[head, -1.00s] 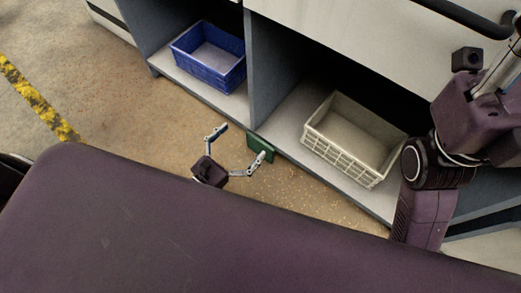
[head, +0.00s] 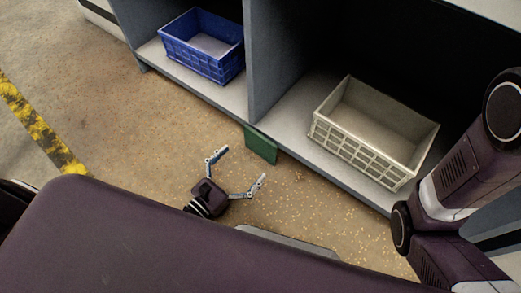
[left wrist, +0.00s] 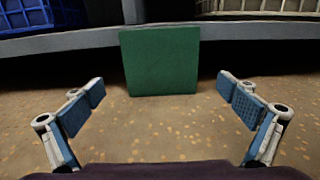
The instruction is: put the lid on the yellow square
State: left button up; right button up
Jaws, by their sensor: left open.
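I cannot make out a lid or a yellow square in either view. My left gripper (head: 245,168) is open and empty above the floor, with its fingers spread toward the shelf unit. A flat green panel (head: 261,145) stands upright at the shelf's lower front edge, apart from the fingertips. In the left wrist view the green panel (left wrist: 160,60) is straight ahead, beyond and between the open fingers (left wrist: 160,96). My right arm shows at the right of the head view; its gripper is not in view.
A blue crate (head: 202,60) stands in the left shelf compartment and a cream crate (head: 348,146) in the right one. A grey divider (head: 262,60) separates them. Yellow-and-black tape (head: 35,122) runs along the floor at left. The floor (head: 130,130) between is clear.

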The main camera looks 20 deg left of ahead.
aim_at(259, 147)
pick_arm(q)
jog(key=b+x, duration=0.1)
jog(key=x, duration=0.1)
jog(key=shift+w+d, duration=0.1)
jog(key=shift+w, duration=0.2)
jog(key=b+x, duration=0.2)
jog(key=x, duration=0.2)
jog(key=shift+d+b, duration=0.1)
jog(key=shift+b, duration=0.3)
jog(key=shift+w+d, duration=0.15)
jog(key=shift+w, duration=0.3)
jog(key=shift+r, duration=0.1)
jog(key=c, duration=1.2)
jog(key=shift+r, duration=0.1)
